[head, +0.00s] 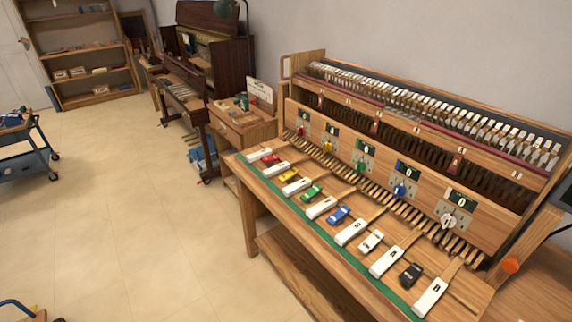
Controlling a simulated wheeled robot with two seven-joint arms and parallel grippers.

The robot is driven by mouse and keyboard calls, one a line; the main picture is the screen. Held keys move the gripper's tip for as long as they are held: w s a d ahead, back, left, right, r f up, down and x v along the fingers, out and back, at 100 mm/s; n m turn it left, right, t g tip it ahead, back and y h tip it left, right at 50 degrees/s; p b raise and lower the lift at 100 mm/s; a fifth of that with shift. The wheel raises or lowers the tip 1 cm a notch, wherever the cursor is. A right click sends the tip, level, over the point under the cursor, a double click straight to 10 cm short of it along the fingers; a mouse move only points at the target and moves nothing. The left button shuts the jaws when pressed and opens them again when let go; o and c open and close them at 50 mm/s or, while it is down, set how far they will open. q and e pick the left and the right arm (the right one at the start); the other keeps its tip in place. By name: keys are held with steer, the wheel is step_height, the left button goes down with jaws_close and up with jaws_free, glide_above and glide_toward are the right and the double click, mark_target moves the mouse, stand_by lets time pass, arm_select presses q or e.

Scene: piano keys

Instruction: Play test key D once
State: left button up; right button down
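A row of white test keys runs along the front of the wooden bench (310,262), from the far left to the near right. The nearest ones read B (429,298), A (389,261) and G (350,232). Letters on the farther keys are too small to read surely. Counting back by letter order, key D (276,168) is the second from the far end, between the red and yellow blocks. Neither of my grippers is in view, and nothing touches the keys.
Small car-like blocks sit between the keys, including red (270,159), yellow (288,174), blue (338,214) and black (411,274). Behind stands a panel (435,208) with displays, some reading 0, and coloured knobs. An upright piano (205,60) is beyond. Open floor (130,200) lies left.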

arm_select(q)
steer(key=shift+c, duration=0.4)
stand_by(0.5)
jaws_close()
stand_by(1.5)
